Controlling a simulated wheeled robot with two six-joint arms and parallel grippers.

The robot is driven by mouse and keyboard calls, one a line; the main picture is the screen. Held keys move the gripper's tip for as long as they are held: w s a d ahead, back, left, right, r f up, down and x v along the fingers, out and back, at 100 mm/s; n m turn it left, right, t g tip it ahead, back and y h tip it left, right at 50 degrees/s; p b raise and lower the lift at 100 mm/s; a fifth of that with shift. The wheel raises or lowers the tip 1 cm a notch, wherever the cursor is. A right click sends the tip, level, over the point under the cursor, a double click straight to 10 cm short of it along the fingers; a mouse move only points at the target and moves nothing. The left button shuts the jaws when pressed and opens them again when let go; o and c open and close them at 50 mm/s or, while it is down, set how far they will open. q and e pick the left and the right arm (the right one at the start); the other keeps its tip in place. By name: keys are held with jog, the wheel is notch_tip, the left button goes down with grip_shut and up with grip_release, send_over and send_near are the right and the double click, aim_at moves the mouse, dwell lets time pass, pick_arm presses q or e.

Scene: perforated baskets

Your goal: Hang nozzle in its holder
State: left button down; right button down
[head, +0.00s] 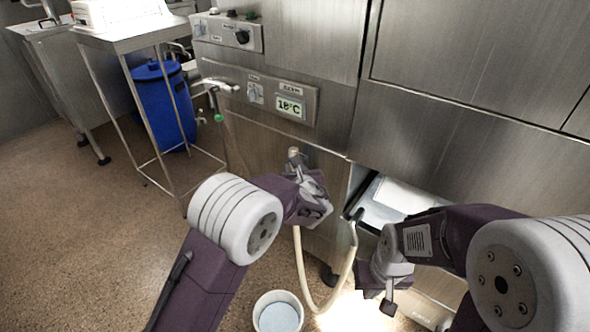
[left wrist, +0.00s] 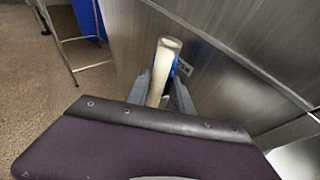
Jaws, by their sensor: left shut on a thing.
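My left gripper (head: 298,176) is shut on the nozzle (head: 293,155), a pale tube in front of the steel cabinet's lower panel. The left wrist view shows the nozzle (left wrist: 164,68) standing up between the two grey fingers, with a blue part on its right side. A cream hose (head: 301,265) hangs below the left gripper and loops back up to the right. A small grey fitting (left wrist: 184,67) shows behind the nozzle in the left wrist view; I cannot tell whether it is the holder. My right gripper (head: 376,300) is low at the right; its finger gap is unclear.
A white bucket (head: 278,312) stands on the floor below the hose. An open bay (head: 385,205) is in the cabinet at right. A control panel (head: 275,98) reads 18°C. A blue bin (head: 160,105) and steel table (head: 125,38) stand at the back left. The left floor is clear.

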pick_arm(q)
jog(key=c, duration=1.1)
grip_release()
jog(key=shift+o, duration=0.2)
jog(key=p+v, duration=0.2)
jog(key=v, duration=0.7)
